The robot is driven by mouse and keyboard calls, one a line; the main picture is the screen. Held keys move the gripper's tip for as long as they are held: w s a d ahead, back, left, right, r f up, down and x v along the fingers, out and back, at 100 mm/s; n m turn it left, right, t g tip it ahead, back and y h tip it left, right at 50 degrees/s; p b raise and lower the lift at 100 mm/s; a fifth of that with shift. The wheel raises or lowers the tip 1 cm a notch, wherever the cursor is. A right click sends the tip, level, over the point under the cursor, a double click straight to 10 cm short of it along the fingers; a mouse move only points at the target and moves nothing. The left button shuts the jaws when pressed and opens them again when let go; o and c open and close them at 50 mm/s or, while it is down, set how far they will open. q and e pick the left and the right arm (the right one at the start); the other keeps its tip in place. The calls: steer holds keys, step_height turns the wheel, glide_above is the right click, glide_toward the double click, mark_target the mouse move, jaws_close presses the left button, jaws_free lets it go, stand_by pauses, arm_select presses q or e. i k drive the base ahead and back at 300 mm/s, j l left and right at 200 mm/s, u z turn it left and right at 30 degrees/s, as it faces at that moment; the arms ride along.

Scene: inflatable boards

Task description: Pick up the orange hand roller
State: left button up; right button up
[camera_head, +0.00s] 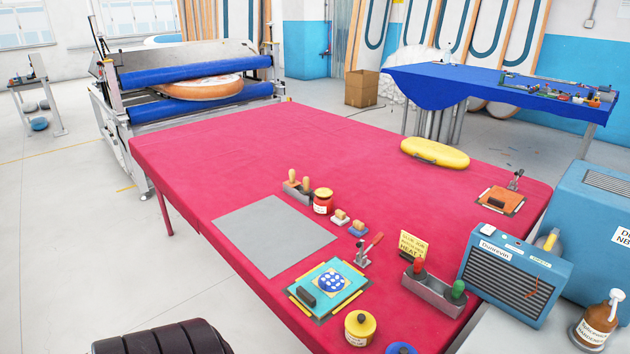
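A second grey rack (435,296) at the right front holds a red-handled tool (418,267) and a green-handled tool (458,290). Neither of my grippers shows in the head view.
A grey sheet (273,235), a red jar (322,201), a teal board (329,285), a yellow-lidded jar (360,327) and a small clamp (363,255) lie around the racks. A blue heater box (513,275) stands at right. The table's far left is clear.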

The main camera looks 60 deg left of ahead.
mark_target(293, 183)
steer(key=u, duration=1.9)
